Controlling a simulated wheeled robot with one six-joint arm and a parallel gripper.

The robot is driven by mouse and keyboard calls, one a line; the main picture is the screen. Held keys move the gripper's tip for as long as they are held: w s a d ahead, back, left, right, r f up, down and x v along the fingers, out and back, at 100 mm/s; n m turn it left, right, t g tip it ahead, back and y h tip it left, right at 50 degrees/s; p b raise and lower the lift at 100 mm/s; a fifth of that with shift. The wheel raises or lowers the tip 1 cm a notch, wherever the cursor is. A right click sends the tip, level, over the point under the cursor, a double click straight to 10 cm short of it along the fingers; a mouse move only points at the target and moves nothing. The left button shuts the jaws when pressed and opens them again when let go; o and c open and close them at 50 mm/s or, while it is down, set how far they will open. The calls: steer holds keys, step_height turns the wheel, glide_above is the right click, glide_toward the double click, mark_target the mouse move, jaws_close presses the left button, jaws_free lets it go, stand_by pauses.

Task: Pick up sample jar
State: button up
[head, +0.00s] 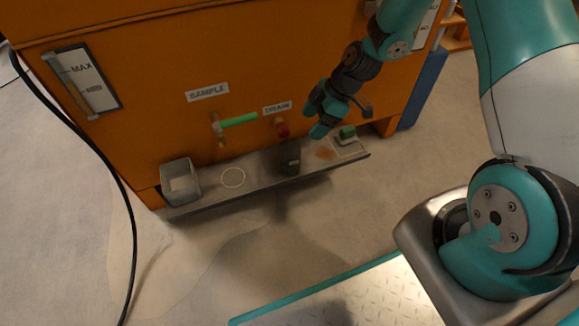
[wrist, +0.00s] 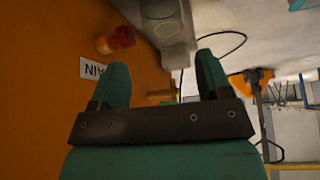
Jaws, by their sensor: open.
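A dark, jar-like object (head: 289,158) stands on the narrow grey shelf (head: 215,198) below the red drain knob (head: 282,128). It is in shadow and is probably the sample jar, but its details are unclear. My gripper (head: 314,119) is above the shelf, up and to the right of this object and apart from it. In the wrist view, my gripper (wrist: 163,72) has its two teal fingers spread wide with nothing held between them.
A grey open bin (head: 180,184) stands at the shelf's left end, beside a white ring mark (head: 233,177). A green item (head: 347,132) sits at the right end. A green-handled tap (head: 238,120) sticks out of the orange wall (head: 150,100). A black cable (head: 95,150) hangs at left.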

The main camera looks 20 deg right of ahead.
steer(key=b, duration=0.2)
glide_toward(291, 148)
steer(key=s+a+f, duration=0.1)
steer(key=s+a, duration=0.1)
steer(key=a, duration=0.1)
steer(key=b+x, duration=0.4)
steer(key=x, duration=0.1)
steer(key=shift+a+f+b, duration=0.1)
steer(key=shift+a+b, duration=0.05)
steer(key=shift+b, duration=0.2)
steer(key=c, duration=0.8)
